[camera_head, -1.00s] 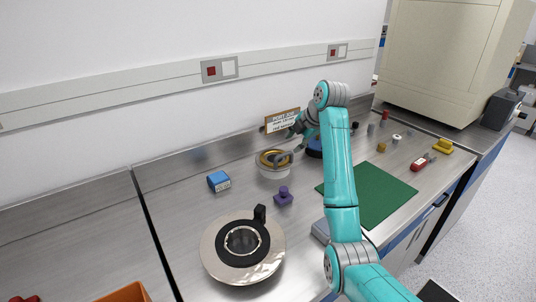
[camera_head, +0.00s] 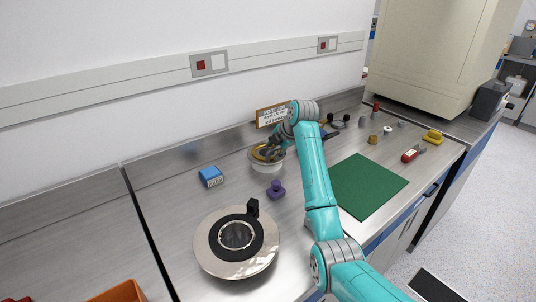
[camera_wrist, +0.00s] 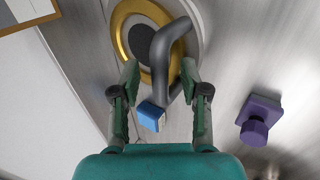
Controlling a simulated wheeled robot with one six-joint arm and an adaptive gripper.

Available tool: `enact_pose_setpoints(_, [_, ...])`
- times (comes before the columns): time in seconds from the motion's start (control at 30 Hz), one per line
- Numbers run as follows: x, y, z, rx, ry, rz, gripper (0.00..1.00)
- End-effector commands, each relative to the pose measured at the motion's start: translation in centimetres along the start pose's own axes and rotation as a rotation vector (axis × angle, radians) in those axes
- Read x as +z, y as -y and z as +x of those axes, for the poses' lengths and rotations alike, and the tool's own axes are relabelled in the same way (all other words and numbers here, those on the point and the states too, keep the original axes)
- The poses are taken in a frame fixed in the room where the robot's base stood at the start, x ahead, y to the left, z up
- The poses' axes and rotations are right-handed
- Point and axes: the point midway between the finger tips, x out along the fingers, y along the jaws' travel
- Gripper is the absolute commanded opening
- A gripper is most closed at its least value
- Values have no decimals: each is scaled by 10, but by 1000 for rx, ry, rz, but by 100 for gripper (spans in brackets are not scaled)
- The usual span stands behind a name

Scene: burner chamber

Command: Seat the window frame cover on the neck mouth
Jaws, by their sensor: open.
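A gold-rimmed round piece (camera_head: 262,153) with a dark centre and a bent grey handle, likely the window frame cover, rests on a pale round stand (camera_head: 266,167). It also shows in the wrist view (camera_wrist: 123,33), with its handle (camera_wrist: 168,45) reaching between my fingers. My gripper (camera_wrist: 160,70) is open, its fingers on either side of the handle; I cannot tell whether they touch it. In the head view my gripper (camera_head: 278,149) is over the stand and partly hides the piece. A steel disc (camera_head: 208,258) with a black collar and central opening (camera_head: 236,235), perhaps the neck mouth, lies nearer the front.
A blue box (camera_head: 211,177) and a purple knobbed block (camera_head: 276,190) stand near the stand. A framed sign (camera_head: 271,115) is behind it. A green mat (camera_head: 368,186) and several small items are to the right. Bare bench lies between the box and disc.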

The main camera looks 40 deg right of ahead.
Motion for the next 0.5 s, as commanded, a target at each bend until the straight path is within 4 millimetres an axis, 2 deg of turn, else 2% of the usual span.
enact_pose_setpoints(0.23, [0,0,2,0,0,0,45])
enact_pose_setpoints(0.4, [0,0,1,0,0,0,3])
enact_pose_setpoints(0.5, [0,0,1,0,0,0,0])
